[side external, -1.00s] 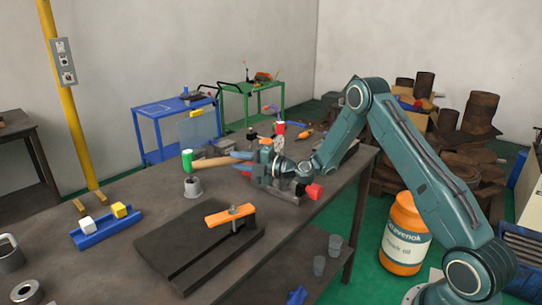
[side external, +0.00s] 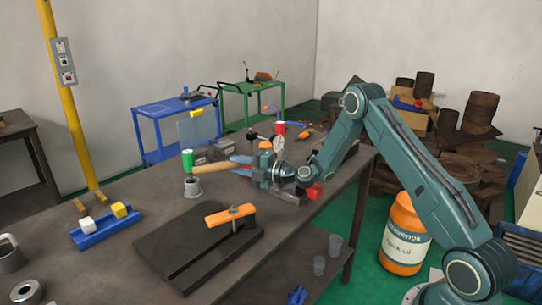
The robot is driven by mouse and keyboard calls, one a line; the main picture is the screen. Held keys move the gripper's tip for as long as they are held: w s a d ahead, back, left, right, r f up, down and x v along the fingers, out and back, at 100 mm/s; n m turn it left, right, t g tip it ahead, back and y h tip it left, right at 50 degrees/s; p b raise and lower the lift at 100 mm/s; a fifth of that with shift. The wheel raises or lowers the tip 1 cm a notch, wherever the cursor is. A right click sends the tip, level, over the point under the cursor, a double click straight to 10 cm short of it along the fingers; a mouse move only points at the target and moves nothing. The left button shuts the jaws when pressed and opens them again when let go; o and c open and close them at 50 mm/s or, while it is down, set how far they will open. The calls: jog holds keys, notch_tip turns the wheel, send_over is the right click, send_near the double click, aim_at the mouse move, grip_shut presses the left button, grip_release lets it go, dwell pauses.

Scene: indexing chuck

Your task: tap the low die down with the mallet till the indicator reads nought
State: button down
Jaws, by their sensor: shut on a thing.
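My gripper (side external: 238,165) is shut on the mallet's wooden handle (side external: 210,167), which points left from the fingers. A green and white piece (side external: 187,161), seemingly the mallet's head, shows upright at the handle's left end. It appears just above a grey flanged cup-like part (side external: 193,187) on the bench; I cannot tell whether they touch. The chuck (side external: 288,190) stands below and behind my wrist, partly hidden. A pale round dial, seemingly the indicator (side external: 279,146), shows above it; its reading is too small to see. I cannot pick out the low die.
The dark bench (side external: 110,265) carries a black fixture with an orange clamp bar (side external: 229,214) in front. A blue tray (side external: 106,232) holds a white and a yellow block at left. Bench space between tray and fixture is clear.

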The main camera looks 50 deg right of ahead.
jog(key=shift+r, duration=2.25)
